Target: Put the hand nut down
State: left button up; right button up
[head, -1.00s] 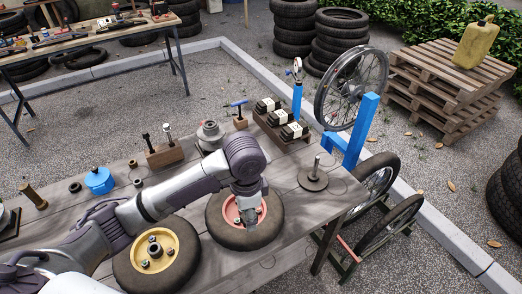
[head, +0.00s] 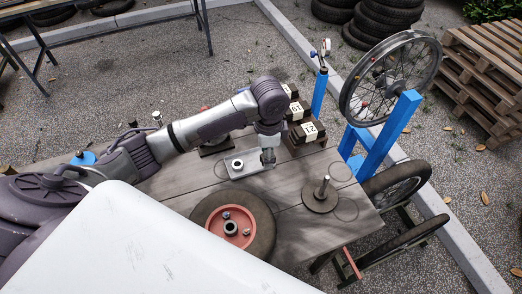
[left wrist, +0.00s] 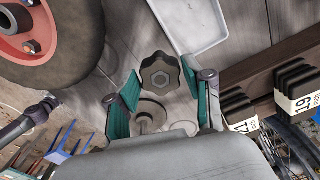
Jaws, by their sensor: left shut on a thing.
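The hand nut (left wrist: 160,72) is a dark, lobed knob with a hole in its middle. In the left wrist view it sits between the teal fingertips of my left gripper (left wrist: 159,70), which is shut on it. In the head view my left gripper (head: 268,161) is over the bench at the right end of a shallow grey tray (head: 262,168); the nut is hard to make out there. The tray also shows in the left wrist view (left wrist: 195,25), just beyond the nut. My right gripper is not in view.
A wheel with a red hub (head: 205,212) lies on the bench in front of the tray. A round plate with an upright pin (head: 320,200) stands to the right. Numbered dark blocks (head: 306,132) stand behind. A blue stand (head: 380,140) holds a spoked rim (head: 365,100).

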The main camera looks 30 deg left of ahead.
pick_arm(q)
jog(key=w+a+f, duration=0.2)
jog(key=w+a, duration=0.1)
jog(key=shift+f, duration=0.3)
jog(key=shift+w+a+f, duration=0.75)
jog(key=shift+a, duration=0.1)
notch_tip(320, 180, down, 4)
jog(key=shift+r+p, duration=0.1)
jog(key=shift+p, duration=0.3)
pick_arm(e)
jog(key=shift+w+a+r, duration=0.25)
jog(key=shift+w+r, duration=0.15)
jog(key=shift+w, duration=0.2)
pick_arm(q)
jog(key=o, duration=0.9)
jog(key=shift+c, duration=0.2)
jog(key=shift+o, duration=1.4)
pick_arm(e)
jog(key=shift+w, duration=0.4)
